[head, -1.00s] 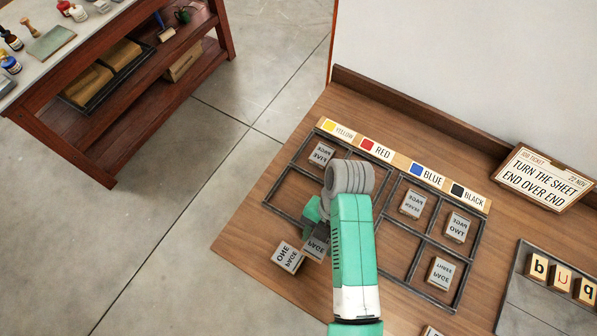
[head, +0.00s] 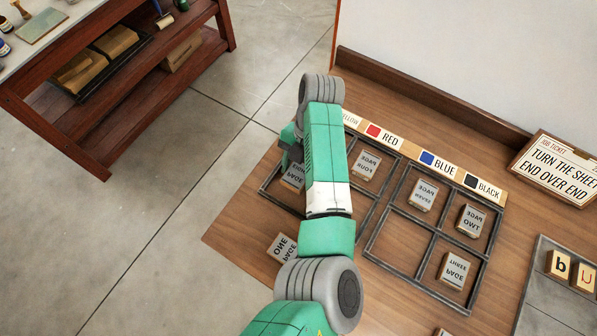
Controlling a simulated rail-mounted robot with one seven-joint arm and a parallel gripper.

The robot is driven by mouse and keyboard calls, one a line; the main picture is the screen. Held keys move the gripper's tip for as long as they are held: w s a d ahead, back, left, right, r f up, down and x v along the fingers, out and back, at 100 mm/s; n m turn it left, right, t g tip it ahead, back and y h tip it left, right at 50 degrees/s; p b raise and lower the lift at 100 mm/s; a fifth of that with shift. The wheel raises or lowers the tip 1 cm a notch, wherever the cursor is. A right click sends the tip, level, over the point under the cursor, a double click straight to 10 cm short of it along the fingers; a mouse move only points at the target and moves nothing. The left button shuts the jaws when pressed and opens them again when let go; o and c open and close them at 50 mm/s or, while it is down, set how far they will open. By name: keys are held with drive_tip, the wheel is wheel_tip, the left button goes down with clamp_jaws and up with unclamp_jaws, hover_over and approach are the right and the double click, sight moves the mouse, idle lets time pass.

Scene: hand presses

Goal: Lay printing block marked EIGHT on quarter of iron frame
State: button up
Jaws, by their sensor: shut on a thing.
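My gripper (head: 291,160) is partly hidden by my arm and is shut on a printing block (head: 293,179). The block's marking is too small and too covered to read surely. The block is at the lower-left quarter of the left half of the iron frame (head: 272,201); I cannot tell whether it touches the table. Another block, which seems marked FOUR (head: 366,166), lies in that half's upper-right quarter. My arm hides the upper-left quarter and much of the lower-right one.
Block ONE (head: 282,247) lies on the wooden table in front of the frame. Colour labels (head: 428,161) line the far edge. A job ticket (head: 560,168) stands at right.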

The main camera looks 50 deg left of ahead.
sight(300, 170)
drive_tip(key=shift+f+b, duration=0.45)
drive_tip(key=shift+f, duration=1.1)
drive_tip(key=shift+f, duration=0.2)
drive_tip(key=o, duration=1)
drive_tip(key=shift+r, duration=0.15)
drive_tip(key=p+v, duration=0.4)
drive_tip(key=v, duration=0.8)
drive_tip(key=shift+a+r, duration=0.1)
